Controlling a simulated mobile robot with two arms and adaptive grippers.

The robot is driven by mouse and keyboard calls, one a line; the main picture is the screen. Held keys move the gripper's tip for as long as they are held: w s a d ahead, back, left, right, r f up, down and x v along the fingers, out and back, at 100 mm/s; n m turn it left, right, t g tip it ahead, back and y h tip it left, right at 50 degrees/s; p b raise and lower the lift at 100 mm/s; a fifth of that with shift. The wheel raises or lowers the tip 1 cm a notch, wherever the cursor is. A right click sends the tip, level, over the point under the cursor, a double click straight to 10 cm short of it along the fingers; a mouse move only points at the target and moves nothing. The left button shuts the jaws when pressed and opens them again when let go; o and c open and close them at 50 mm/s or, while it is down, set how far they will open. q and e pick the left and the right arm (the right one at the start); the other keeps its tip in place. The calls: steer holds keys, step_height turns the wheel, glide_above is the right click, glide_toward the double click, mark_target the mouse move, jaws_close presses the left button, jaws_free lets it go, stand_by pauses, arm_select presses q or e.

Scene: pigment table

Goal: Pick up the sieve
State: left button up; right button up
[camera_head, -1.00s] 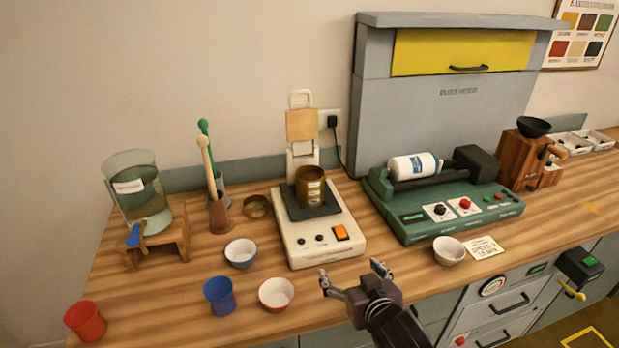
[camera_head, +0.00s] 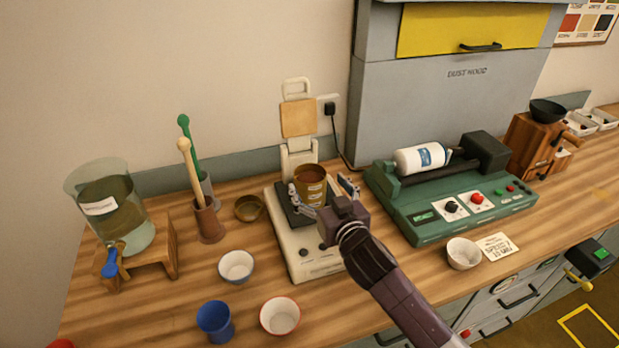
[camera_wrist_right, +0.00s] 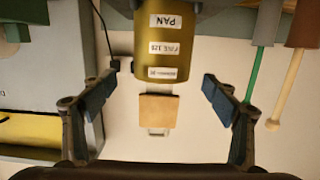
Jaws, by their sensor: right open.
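The sieve is a brass cylinder stack (camera_head: 311,181) standing upright on the dark plate of a cream shaker (camera_head: 291,238). In the right wrist view the stack (camera_wrist_right: 167,40) fills the top middle, upside down, with several white labels, one reading PAN. My right gripper (camera_head: 325,195) is at the near side of the stack, open and empty. In the wrist view its two blue-padded fingers (camera_wrist_right: 158,90) are spread to either side of the stack, with gaps on both sides. The gripper hides part of the shaker. My left gripper is not in view.
A shallow brass dish or ring (camera_head: 248,207) lies left of the shaker. A white bowl (camera_head: 236,266), a red-rimmed bowl (camera_head: 280,316) and a blue cup (camera_head: 214,321) stand in front. A green roller machine (camera_head: 440,232) is at the right. The shaker's hinged arm (camera_head: 298,118) stands up behind.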

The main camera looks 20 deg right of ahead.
mark_target(305, 170)
steer(key=shift+w+a, duration=0.1)
steer(key=shift+w, duration=0.25)
steer(key=shift+w+a+f+p, duration=0.1)
steer(key=shift+w+f+p, duration=0.1)
steer(key=shift+w+p, duration=0.3)
steer(key=shift+w+f+p, duration=0.2)
steer(key=shift+w, duration=0.45)
steer(key=shift+w+f, duration=0.15)
steer(key=shift+w, duration=0.4)
steer(key=shift+w+f, duration=0.15)
steer(key=shift+w, duration=0.4)
steer(key=c, duration=0.4)
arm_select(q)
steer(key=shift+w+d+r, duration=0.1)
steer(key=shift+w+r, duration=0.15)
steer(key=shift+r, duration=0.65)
arm_select(e)
steer(key=c, duration=0.9)
